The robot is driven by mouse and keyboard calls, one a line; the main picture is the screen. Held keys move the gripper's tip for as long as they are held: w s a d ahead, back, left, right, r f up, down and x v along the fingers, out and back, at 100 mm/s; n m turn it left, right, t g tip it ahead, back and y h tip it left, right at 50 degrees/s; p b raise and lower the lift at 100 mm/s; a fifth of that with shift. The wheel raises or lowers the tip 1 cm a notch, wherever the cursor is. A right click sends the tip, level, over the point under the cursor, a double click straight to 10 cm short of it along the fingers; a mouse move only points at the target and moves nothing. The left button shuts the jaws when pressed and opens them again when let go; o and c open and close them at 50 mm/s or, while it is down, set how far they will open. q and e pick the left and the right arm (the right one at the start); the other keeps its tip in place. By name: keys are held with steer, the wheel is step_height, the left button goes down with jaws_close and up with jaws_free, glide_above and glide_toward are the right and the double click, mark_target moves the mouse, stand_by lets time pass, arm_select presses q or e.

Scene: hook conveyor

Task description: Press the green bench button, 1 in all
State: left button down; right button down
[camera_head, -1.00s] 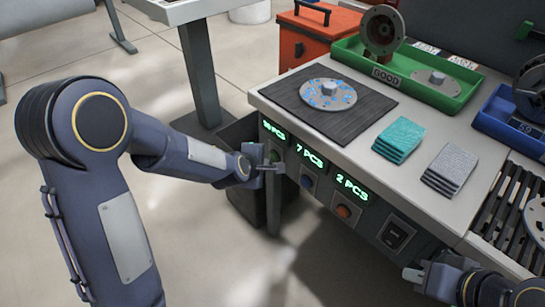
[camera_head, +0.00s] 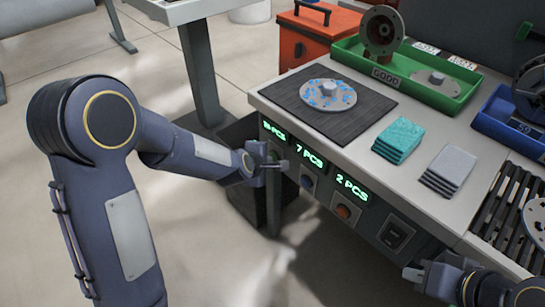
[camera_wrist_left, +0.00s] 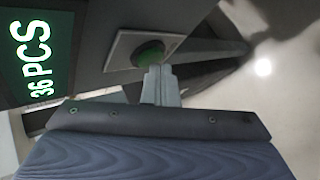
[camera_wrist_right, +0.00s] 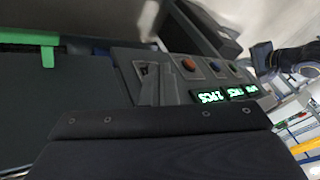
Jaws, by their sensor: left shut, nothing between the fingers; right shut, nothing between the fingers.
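The green button (camera_wrist_left: 150,53) sits on a light square plate on the bench front, beside a lit display reading 36 PCS (camera_wrist_left: 36,55) in the left wrist view. My left gripper (camera_head: 284,165) is shut and empty, and mostly covers the button in the head view. In the left wrist view its fingertips (camera_wrist_left: 160,70) overlap the button's lower edge; I cannot tell whether they touch it. My right gripper (camera_head: 413,275) is shut and empty, low in front of the bench, near the black switch (camera_head: 396,235).
A blue button (camera_head: 307,182) and an orange button (camera_head: 343,211) sit farther right on the same panel. The bench top (camera_head: 350,150) holds a dark mat, a flange, cloth stacks and trays. A dark bin (camera_head: 240,200) stands under the bench's left end.

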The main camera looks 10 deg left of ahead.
arm_select(q)
steer(key=shift+w+d, duration=0.1)
stand_by(0.6)
steer(key=shift+s+a+b, duration=0.35)
steer(key=shift+s+a, duration=0.15)
steer(key=shift+s, duration=0.15)
steer(key=s+a+b, duration=0.1)
steer(key=s, duration=0.1)
steer(key=s+a+b, duration=0.1)
steer(key=s+a, duration=0.1)
stand_by(0.9)
